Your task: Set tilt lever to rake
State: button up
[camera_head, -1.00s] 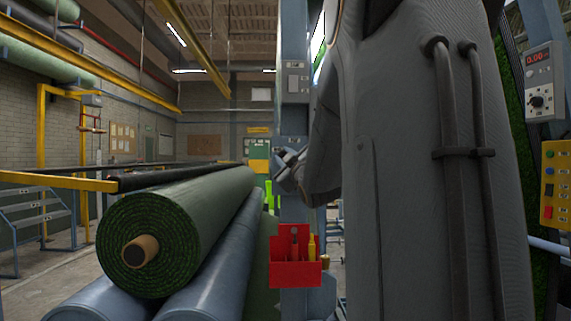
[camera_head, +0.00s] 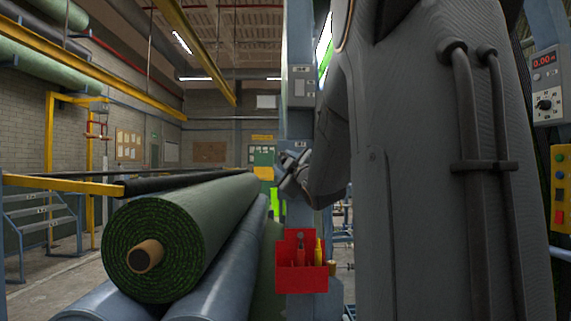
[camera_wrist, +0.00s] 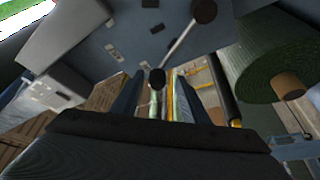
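The tilt lever appears in the wrist view as a thin pale rod (camera_wrist: 181,42) on a blue-grey plate, with a dark round end at the top and a dark knob (camera_wrist: 157,79) at the bottom. I cannot tell which end is the pivot. Small label plates sit around it, too small to read. My gripper (camera_wrist: 157,98) is open, its two fingers apart, and the lower knob shows between them in the picture. I cannot tell whether they touch it. In the head view my gripper (camera_head: 288,172) is in front of the blue column; the lever is not distinguishable there.
A green turf roll (camera_head: 180,235) lies on blue rollers (camera_head: 215,290) at left. A red tool box (camera_head: 302,268) hangs on the column below my gripper. A control box (camera_head: 545,88) and yellow button panel (camera_head: 560,190) are at right. My arm hides much of the centre right.

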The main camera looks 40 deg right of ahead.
jog(key=shift+s+d, duration=0.1)
jog(key=b+v, duration=0.2)
jog(key=v, duration=0.5)
jog(key=shift+s, duration=0.35)
dwell(0.4)
